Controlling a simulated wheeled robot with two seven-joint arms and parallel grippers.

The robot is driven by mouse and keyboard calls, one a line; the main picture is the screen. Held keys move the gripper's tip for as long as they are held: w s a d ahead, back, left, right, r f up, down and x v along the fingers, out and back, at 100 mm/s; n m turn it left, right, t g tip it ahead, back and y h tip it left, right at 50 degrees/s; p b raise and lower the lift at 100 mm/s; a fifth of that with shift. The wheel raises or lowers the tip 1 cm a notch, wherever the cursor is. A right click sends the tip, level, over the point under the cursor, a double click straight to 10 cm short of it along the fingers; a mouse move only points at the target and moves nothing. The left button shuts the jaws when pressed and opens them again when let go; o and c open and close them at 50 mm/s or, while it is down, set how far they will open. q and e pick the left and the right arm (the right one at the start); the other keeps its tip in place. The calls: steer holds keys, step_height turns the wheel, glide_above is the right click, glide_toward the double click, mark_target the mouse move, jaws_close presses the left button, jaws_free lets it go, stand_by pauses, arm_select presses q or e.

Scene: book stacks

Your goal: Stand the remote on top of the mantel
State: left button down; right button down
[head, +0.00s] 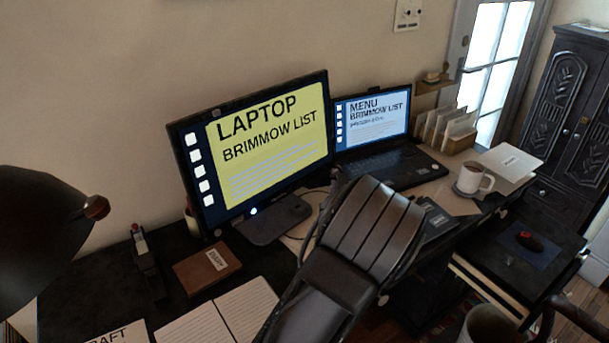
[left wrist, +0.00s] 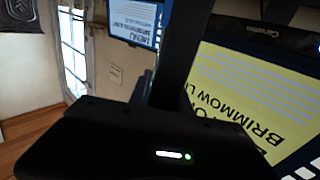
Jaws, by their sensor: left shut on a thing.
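My left gripper (left wrist: 180,55) shows in the left wrist view as a dark body with a small lit white bar and a green light, and a narrow dark upright shape beyond it. It is shut on a dark thing; whether this is the remote cannot be told. In the head view a dark arm of mine rises from the bottom middle in front of the desk, and its gripper end is not clear. No remote can be made out for sure, and no mantel is plainly seen. My right gripper is not in view.
A large monitor (head: 265,145) and a laptop (head: 385,160) stand on the dark desk. A mug (head: 472,179), a letter holder (head: 450,135), a brown book (head: 207,267) and an open notebook (head: 215,320) crowd it. A small wooden wall ledge (head: 434,87) holds small items. A lamp (head: 40,230) is at left.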

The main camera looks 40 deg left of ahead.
arm_select(q)
steer(key=d+f+m+t+h, duration=0.1)
steer(key=d+h, duration=0.4)
steer(key=d, duration=0.6)
steer(key=d+f+m+t+h, duration=0.2)
steer(key=d+m+h, duration=0.4)
steer(key=d, duration=0.5)
steer(key=shift+w+f+m+t, duration=0.2)
steer(key=shift+f+m+t, duration=0.1)
steer(key=shift+t, duration=0.1)
steer(key=shift+r, duration=0.1)
